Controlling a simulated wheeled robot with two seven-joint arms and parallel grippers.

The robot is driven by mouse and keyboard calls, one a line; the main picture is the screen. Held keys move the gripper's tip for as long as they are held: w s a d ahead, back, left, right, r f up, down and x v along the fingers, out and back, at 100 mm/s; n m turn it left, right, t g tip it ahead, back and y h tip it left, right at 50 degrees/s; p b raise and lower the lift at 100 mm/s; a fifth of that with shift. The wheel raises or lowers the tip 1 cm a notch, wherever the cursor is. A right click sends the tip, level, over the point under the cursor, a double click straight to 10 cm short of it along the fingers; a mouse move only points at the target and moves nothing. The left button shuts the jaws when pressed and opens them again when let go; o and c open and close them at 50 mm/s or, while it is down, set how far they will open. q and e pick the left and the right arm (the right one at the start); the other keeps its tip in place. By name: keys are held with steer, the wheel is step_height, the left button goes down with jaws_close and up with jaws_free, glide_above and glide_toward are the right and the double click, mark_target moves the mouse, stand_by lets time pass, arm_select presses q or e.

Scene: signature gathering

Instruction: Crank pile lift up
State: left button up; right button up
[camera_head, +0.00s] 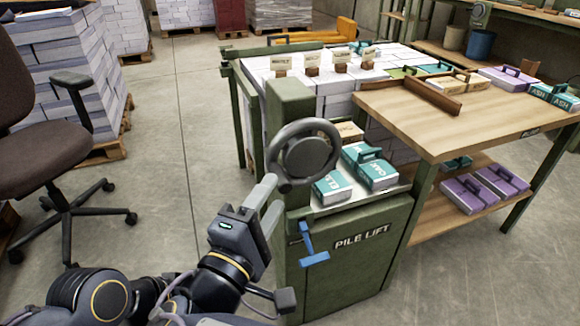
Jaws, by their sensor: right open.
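The green pile lift (345,262) stands at the centre, with its name on the front panel. A grey handwheel (328,172) with a round hub is on its post. A blue lever (307,236) sits lower on the front. My right gripper (271,196) is open, its fingers pointing up at the lower left of the wheel rim. They look close to the rim, but I cannot tell whether they touch it. Nothing shows between the fingers. My left gripper is not in view.
Teal-and-white packs (371,169) lie on the lift's top behind the wheel. A wooden table (430,112) with packs adjoins on the right. An office chair (55,125) and stacked paper (82,75) stand at the left. The floor (165,170) between is clear.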

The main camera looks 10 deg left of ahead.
mark_target(311, 163)
steer(key=b+x, duration=0.1)
steer(key=x, duration=0.5)
steer(key=shift+w, duration=0.25)
steer(key=shift+d+r, duration=0.1)
jaws_close()
